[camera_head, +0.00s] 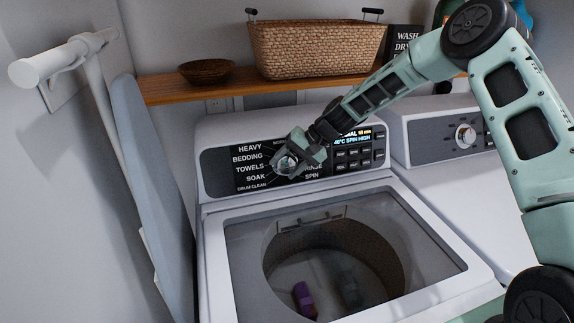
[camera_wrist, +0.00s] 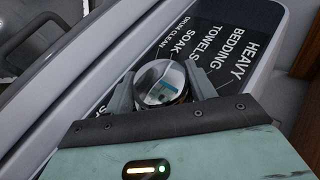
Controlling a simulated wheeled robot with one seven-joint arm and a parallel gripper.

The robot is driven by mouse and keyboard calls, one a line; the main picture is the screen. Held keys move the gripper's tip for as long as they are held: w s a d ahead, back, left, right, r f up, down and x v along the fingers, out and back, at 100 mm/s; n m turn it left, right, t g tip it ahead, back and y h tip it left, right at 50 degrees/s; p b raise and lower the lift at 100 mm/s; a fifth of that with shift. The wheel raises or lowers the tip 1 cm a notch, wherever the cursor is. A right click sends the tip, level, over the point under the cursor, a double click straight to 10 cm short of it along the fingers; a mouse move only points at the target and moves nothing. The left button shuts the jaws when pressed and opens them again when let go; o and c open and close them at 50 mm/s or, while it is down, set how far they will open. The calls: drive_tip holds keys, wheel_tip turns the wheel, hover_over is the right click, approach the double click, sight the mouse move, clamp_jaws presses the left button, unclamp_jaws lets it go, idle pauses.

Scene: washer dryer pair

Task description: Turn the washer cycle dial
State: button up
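The washer (camera_head: 207,215) stands in the middle of the head view with its control panel (camera_head: 222,172) at the back. The cycle dial (camera_head: 285,164) is silver and round, with labels such as HEAVY, BEDDING, TOWELS and SOAK beside it. My gripper (camera_head: 290,160) is at the dial and partly covers it. In the wrist view the dial (camera_wrist: 160,82) lies between my two fingers (camera_wrist: 162,92), one on each side. The fingers are spread about the dial's width. I cannot tell whether both touch it. The dial's pointer is not clear.
A dryer (camera_head: 440,170) with its own dial (camera_head: 465,136) stands to the right. A wooden shelf (camera_head: 170,90) above holds a wicker basket (camera_head: 315,50) and a bowl (camera_head: 206,71). An ironing board (camera_head: 150,170) leans at left. Purple and dark items lie in the washer drum.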

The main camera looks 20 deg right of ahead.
drive_tip(key=shift+r, duration=0.1)
drive_tip(key=shift+a+r+n+g+h+p, duration=0.1)
drive_tip(key=shift+n+g+h+p, duration=0.2)
drive_tip(key=shift+n+h+p, duration=0.55)
drive_tip(key=h, duration=0.2)
drive_tip(key=shift+h, duration=0.35)
drive_tip(key=n+h, duration=0.1)
drive_tip(key=h, duration=0.2)
drive_tip(key=shift+p, duration=0.35)
drive_tip(key=h, duration=0.1)
drive_tip(key=n+h, duration=0.1)
drive_tip(key=shift+f+h+b, duration=0.25)
drive_tip(key=shift+h+b, duration=0.1)
drive_tip(key=shift+h, duration=0.05)
drive_tip(key=n+h+b, duration=0.1)
drive_tip(key=h+b, duration=0.1)
drive_tip(key=h, duration=0.1)
drive_tip(key=n+h+b, duration=0.1)
drive_tip(key=h, duration=0.2)
drive_tip(key=shift+f+n+b, duration=0.15)
drive_tip(key=shift+n+b, duration=0.1)
drive_tip(key=shift+b, duration=0.15)
drive_tip(key=n+t+h+b, duration=0.1)
drive_tip(key=h+b, duration=0.2)
drive_tip(key=shift+t, duration=0.4)
drive_tip(key=shift+n+t+h+b, duration=0.4)
drive_tip(key=shift+n+h+b, duration=0.3)
drive_tip(key=shift+h, duration=0.3)
drive_tip(key=shift+r, duration=0.2)
